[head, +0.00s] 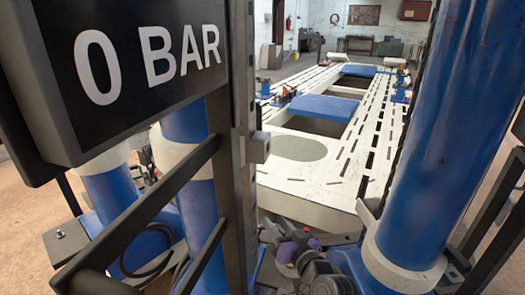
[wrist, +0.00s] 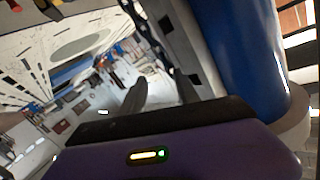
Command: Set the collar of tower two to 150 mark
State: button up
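Blue tower columns stand close to me. The right column (head: 440,130) has a pale collar (head: 400,272) low around it; this column (wrist: 243,50) and its collar (wrist: 288,128) also show at the right of the wrist view. Two left columns carry pale collars (head: 183,157) (head: 105,160) partly behind black frame bars. No tower number or 150 mark is readable, so I cannot tell which is tower two. My gripper (head: 279,232) is low between the columns, left of the right collar and apart from it. In the wrist view its dark fingers (wrist: 160,92) stand apart with nothing between them.
A black display reading 0 BAR (head: 130,62) and an upright dark post (head: 233,150) fill the left foreground. A long white slotted frame bench (head: 330,130) with blue panels stretches behind. A red extinguisher (head: 289,23) is on the far wall.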

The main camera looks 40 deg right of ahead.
jog(key=w+d+r+n+t+y+b, duration=0.1)
jog(key=w+d+r+n+y+b, duration=0.15)
jog(key=w+d+r+b, duration=0.35)
jog(key=w+d+r+n+y+b, duration=0.1)
jog(key=w+d+r+y+b, duration=0.2)
jog(key=w+d, duration=0.45)
jog(key=s+a+r+n+g+y+b, duration=0.1)
jog(key=s+r+n+g+y+b, duration=0.15)
jog(key=r+n+y, duration=0.5)
jog(key=s+a+r+n+g+y+b, duration=0.15)
jog(key=s+r+n+y, duration=0.25)
jog(key=r, duration=0.7)
jog(key=x, duration=0.7)
jog(key=shift+w+d+f+b, duration=0.2)
jog(key=shift+w+d+b, duration=0.15)
jog(key=shift+b, duration=0.1)
jog(key=shift+a, duration=0.1)
grip_shut()
